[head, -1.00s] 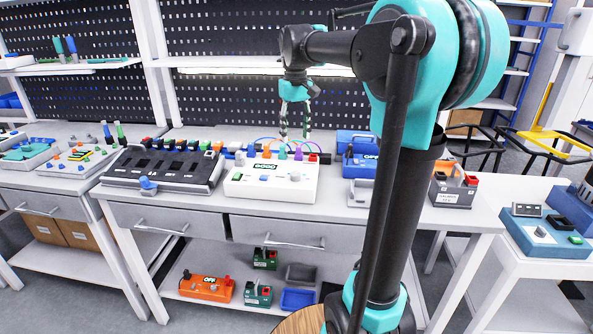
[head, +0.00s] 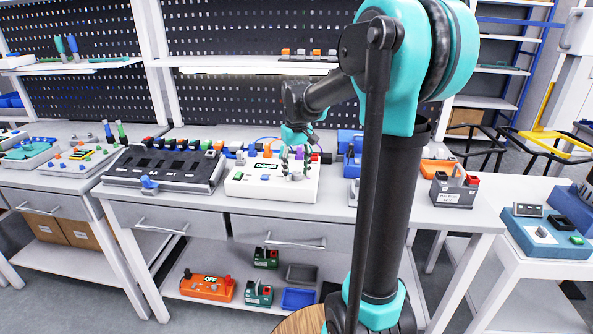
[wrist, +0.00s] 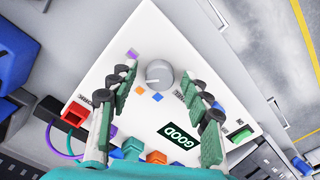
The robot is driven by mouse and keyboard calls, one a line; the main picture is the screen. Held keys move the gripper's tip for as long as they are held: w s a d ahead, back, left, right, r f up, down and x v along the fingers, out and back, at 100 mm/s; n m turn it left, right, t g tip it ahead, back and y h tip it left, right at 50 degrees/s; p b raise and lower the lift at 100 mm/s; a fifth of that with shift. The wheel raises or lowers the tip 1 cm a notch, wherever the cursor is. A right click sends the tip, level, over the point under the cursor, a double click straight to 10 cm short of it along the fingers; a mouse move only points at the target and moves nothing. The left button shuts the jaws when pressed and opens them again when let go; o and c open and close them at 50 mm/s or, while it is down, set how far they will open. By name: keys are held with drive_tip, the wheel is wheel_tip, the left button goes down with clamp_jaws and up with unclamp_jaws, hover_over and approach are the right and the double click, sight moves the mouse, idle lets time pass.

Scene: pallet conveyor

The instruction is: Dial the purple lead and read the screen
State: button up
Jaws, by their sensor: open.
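The white tester box (head: 245,187) stands on the bench; it also fills the wrist view (wrist: 190,60). Its grey dial knob (wrist: 159,74) has small purple (wrist: 132,54), orange (wrist: 140,90) and blue (wrist: 157,97) marks around it. The knob's exact pointer direction is hard to tell. The dark screen (wrist: 180,137) reads GOOD in green-white letters. A purple lead (wrist: 55,143) loops at the box's lower left, near a red plug (wrist: 75,113). My gripper (head: 295,170) is open, its fingers (wrist: 163,85) on either side of the knob; contact cannot be told.
A black slotted charger (head: 160,168) stands left of the box. Orange and green plugs line the box's rear edge. The bench front before the box is clear.

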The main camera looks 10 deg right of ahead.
drive_tip(key=shift+c, duration=0.6)
clamp_jaws()
drive_tip(key=m, duration=0.3)
drive_tip(key=shift+m, duration=2.5)
drive_tip(key=shift+o, duration=0.6)
unclamp_jaws()
